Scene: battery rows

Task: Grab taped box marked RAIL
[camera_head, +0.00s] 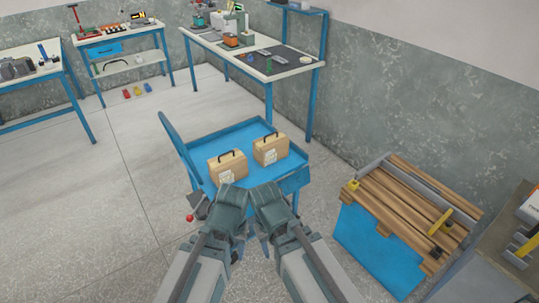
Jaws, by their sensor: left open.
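Two tan, taped boxes with dark handles stand upright on a blue cart (240,137). The left box (228,165) has a pale label on its front; the right box (270,150) stands just behind and to the right, also with a pale label. The print is too small to read, so I cannot tell which is marked RAIL. My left gripper (238,246) is open, low in front of the cart and apart from both boxes. My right gripper (265,245) is beside it, mostly hidden by my arm, and its jaws do not show clearly.
The floor (80,215) left of the cart is clear.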

